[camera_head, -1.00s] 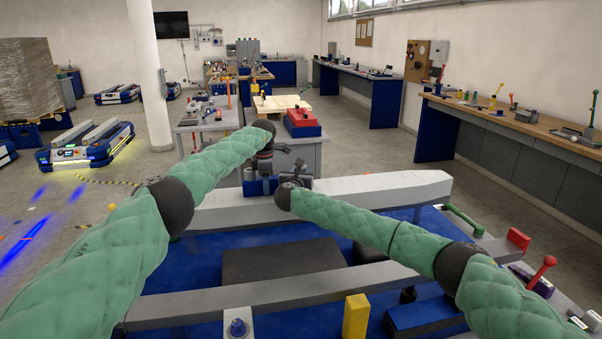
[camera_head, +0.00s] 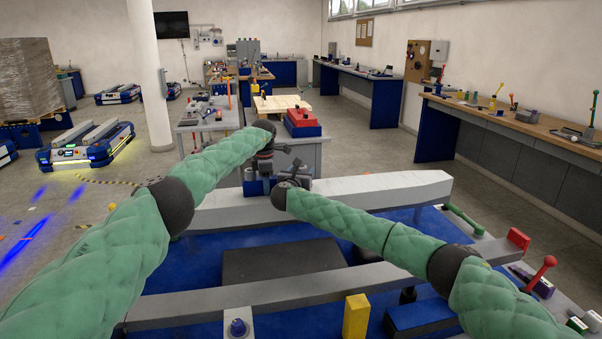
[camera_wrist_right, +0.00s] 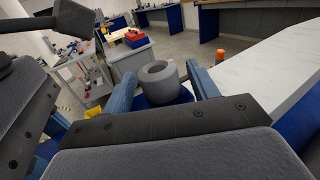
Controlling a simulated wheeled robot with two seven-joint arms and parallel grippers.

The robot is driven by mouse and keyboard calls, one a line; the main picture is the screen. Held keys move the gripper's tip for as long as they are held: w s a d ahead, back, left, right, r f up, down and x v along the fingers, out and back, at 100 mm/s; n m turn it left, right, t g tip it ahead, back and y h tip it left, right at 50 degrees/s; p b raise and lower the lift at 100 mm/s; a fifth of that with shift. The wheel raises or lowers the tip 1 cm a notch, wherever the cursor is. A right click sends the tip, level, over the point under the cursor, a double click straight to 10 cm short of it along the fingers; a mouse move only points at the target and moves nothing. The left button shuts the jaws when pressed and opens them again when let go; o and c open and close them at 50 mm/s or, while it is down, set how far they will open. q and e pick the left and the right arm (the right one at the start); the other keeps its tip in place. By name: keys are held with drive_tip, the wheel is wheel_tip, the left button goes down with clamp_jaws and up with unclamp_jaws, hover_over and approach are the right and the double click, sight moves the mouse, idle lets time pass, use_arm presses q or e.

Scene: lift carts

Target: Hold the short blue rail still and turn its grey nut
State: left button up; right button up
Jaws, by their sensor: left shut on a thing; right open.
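The grey nut (camera_wrist_right: 160,82) is a thick ring with a round hole, seen from above in the right wrist view. A small part of the short blue rail (camera_wrist_right: 166,103) shows beneath it; the rest is hidden. My right gripper (camera_wrist_right: 162,74) is open, its two blue fingers on either side of the nut, with a visible gap at least on the right. In the head view my left gripper (camera_head: 258,184) points down at the far side of the pale beam and is shut on the blue rail. The nut is hidden in the head view.
A long pale beam (camera_head: 390,190) lies just in front of both grippers. A nearer grey beam (camera_head: 270,297), a yellow block (camera_head: 356,317) and a red-handled lever (camera_head: 541,270) stand closer. A table with a red box (camera_head: 303,122) is behind.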

drive_tip(key=v, duration=1.2)
use_arm(q)
drive_tip(key=o, duration=1.3)
drive_tip(key=shift+c, duration=0.2)
drive_tip(key=shift+r, duration=0.15)
